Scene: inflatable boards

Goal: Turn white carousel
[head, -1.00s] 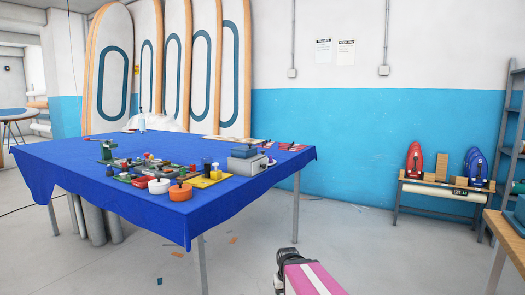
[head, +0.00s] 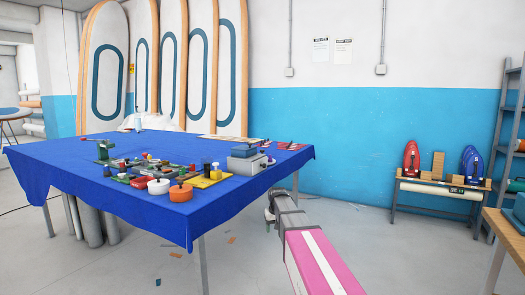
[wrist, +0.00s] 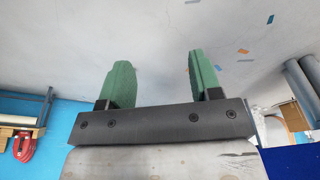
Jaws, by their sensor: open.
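The white carousel (head: 158,187) is a small, low round piece with a dark knob on top. It sits near the front corner of the blue-covered table (head: 120,212), just left of an orange round piece (head: 181,193). In the head view, my gripper (head: 268,215) is beyond the end of my pink arm, to the right of the table and apart from the carousel. In the wrist view, the two green fingers (wrist: 161,75) are spread wide with nothing between them. The carousel does not show in the wrist view.
Around the carousel are several small coloured knobs and parts. A grey box (head: 246,163) stands to its right, and a green clamp-like tool (head: 103,150) to its left. A table leg (head: 295,190) is close to my gripper. The floor at right is clear up to a low bench (head: 440,186).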

